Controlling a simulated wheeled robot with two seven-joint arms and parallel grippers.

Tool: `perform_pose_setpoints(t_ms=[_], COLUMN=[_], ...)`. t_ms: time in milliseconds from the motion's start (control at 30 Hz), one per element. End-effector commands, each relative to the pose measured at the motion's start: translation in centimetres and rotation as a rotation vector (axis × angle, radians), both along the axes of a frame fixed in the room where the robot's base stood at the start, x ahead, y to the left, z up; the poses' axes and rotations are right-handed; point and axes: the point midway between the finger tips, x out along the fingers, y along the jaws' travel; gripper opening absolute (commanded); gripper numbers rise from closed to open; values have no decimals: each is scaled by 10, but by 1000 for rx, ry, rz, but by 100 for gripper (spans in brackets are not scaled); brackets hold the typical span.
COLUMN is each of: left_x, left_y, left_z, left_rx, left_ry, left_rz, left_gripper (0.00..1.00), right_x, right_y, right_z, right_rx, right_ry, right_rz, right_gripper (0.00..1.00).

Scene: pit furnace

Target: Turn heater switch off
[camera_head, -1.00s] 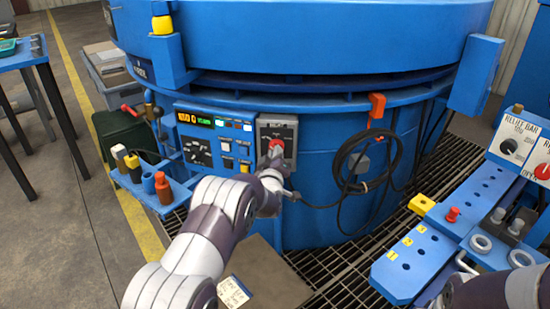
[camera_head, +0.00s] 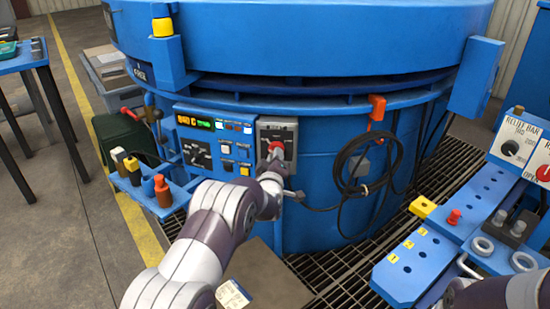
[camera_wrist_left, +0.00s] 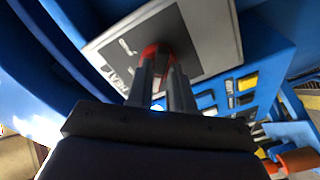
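The heater switch is a red knob (camera_head: 276,148) on a grey box (camera_head: 289,135) fixed to the front of the blue furnace. In the left wrist view the red knob (camera_wrist_left: 155,52) shows at the fingertips, on a dark plate with a pale rim. My left gripper (camera_head: 274,157) is at the knob. In the left wrist view its two grey fingers (camera_wrist_left: 160,75) are close together, one on each side of the knob, and hide part of it. The exact angle of the knob is hard to read. My right gripper is out of view; part of my right arm shows at the lower right.
A control panel (camera_head: 216,142) with a lit display and buttons sits left of the switch. A black coiled cable (camera_head: 368,165) hangs to the right under an orange hook (camera_head: 376,108). A blue tool shelf (camera_head: 150,192) juts out at left. A blue bench (camera_head: 420,262) stands at right.

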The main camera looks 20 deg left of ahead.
Motion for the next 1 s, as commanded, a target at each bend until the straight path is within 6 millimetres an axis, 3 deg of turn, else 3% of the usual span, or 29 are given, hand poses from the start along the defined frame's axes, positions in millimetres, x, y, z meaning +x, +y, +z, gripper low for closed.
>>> perform_pose_setpoints(t_ms=[433,567,800,1000], left_x=[-8,-34,-97,-123], left_y=[-1,-6,-16,-20], left_z=[3,6,4,2], left_rx=[1,3,3,1], left_ry=[-3,1,2,-1], left_rz=[0,-1,-2,-1], left_gripper=[39,39,39,39], right_x=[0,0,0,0], right_y=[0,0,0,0], right_z=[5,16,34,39], right_rx=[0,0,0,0], right_ry=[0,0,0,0], right_rz=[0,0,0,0], right_gripper=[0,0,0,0])
